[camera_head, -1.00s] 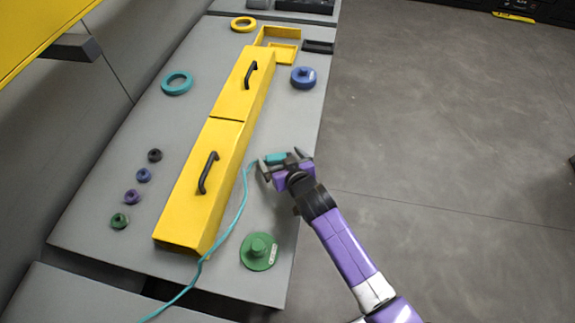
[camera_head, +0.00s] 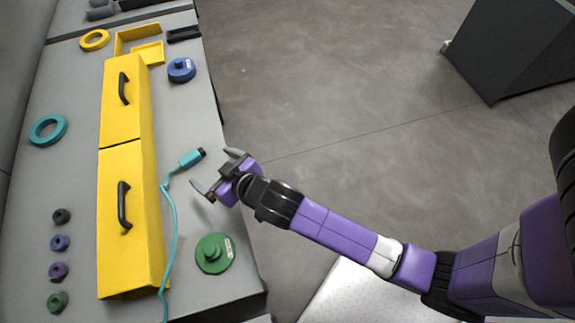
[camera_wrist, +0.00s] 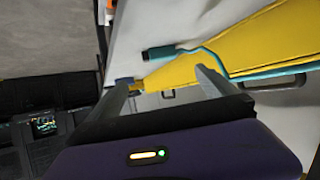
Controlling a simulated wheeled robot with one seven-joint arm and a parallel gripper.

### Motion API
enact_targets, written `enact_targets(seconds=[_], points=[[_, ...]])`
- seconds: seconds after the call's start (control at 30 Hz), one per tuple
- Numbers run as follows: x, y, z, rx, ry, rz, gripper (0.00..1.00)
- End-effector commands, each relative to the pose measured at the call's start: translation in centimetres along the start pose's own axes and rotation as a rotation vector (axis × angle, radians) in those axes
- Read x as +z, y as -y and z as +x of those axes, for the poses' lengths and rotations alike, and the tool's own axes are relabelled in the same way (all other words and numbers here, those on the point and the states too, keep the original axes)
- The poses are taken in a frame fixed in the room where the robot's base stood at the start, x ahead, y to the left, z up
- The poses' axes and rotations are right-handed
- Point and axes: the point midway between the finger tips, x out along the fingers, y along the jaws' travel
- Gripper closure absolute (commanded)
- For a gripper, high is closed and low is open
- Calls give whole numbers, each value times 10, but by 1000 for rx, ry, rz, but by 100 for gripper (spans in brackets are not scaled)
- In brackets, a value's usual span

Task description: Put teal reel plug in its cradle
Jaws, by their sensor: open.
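The teal reel plug (camera_head: 190,158), with a dark tip, lies to the right of the yellow two-lid box, seemingly on the grey tabletop. A teal cable runs from it toward the front of the table. The plug also shows in the wrist view (camera_wrist: 160,53), just beyond my fingertips. My gripper (camera_head: 217,170) is open and empty, right of the plug and apart from it; its spread fingers show in the wrist view (camera_wrist: 160,80). I cannot make out a cradle for the plug, nor tell whether anything holds it.
The yellow box (camera_head: 130,225) has black handles. A green reel (camera_head: 213,254) sits near the front, a blue one (camera_head: 181,70) farther back. A teal ring (camera_head: 48,130) and several small round parts lie left. The table's right edge is close to my gripper.

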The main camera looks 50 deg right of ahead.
Motion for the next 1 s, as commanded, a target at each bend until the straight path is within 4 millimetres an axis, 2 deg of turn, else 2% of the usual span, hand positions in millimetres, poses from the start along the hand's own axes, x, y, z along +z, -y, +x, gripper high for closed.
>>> enact_targets(seconds=[0.17, 0.27, 0.43, 0.63, 0.8, 0.9, 1.0], points=[[10, -5, -9, -4, -1, -10, 3], [26, -13, -32, -16, -12, -28, 3], [57, -27, -97, -49, -49, -63, 3], [72, -32, -184, -75, -102, -73, 3], [66, -31, -256, -76, -152, -56, 3], [56, -30, -292, -66, -179, -41, 3], [45, -29, -318, -53, -204, -28, 3]])
